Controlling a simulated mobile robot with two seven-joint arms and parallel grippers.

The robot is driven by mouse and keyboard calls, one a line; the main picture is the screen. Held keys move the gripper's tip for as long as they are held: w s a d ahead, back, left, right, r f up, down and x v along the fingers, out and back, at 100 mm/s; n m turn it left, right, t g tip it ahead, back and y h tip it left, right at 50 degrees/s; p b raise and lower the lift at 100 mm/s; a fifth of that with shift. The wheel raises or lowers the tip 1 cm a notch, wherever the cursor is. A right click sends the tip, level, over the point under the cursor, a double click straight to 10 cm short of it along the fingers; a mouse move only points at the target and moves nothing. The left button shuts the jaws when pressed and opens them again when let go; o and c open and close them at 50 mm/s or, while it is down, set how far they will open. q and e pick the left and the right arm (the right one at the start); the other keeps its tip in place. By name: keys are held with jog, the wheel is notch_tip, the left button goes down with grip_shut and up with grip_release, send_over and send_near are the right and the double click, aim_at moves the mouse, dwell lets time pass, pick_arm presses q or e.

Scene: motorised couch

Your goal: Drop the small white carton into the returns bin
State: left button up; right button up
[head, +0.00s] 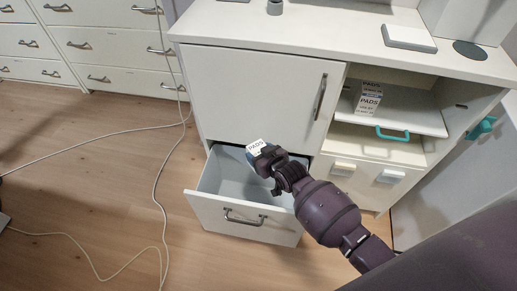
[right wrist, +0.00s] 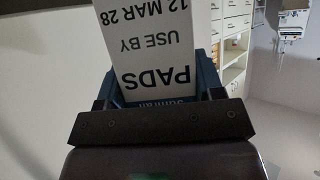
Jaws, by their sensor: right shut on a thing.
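The small white carton (head: 256,146), marked PADS, is held at the tip of my right gripper (head: 267,158). In the right wrist view the carton (right wrist: 152,45) sits between the fingers and shows "USE BY 12 MAR 28". In the head view it appears over the open pull-out bin (head: 242,215) low in the white cabinet; the exact height above it is hard to tell. The bin's visible grey inside looks empty, and my gripper hides part of it. No label names it as the returns bin. My left gripper is not in view.
Another PADS carton (head: 369,98) stands on the cabinet's open shelf (head: 415,118), above a teal handle (head: 392,134). A closed cabinet door (head: 255,95) is above the bin.

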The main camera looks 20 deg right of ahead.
jog(key=shift+r, duration=0.15)
jog(key=o, duration=1)
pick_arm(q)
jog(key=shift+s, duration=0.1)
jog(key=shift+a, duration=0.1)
pick_arm(e)
jog(key=shift+s+d+r, duration=0.1)
jog(key=shift+s+r, duration=0.15)
jog(key=shift+s, duration=0.1)
pick_arm(q)
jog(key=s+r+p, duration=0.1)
jog(key=p, duration=0.2)
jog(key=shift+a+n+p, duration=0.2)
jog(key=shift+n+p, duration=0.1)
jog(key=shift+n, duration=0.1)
pick_arm(e)
jog(key=v, duration=1)
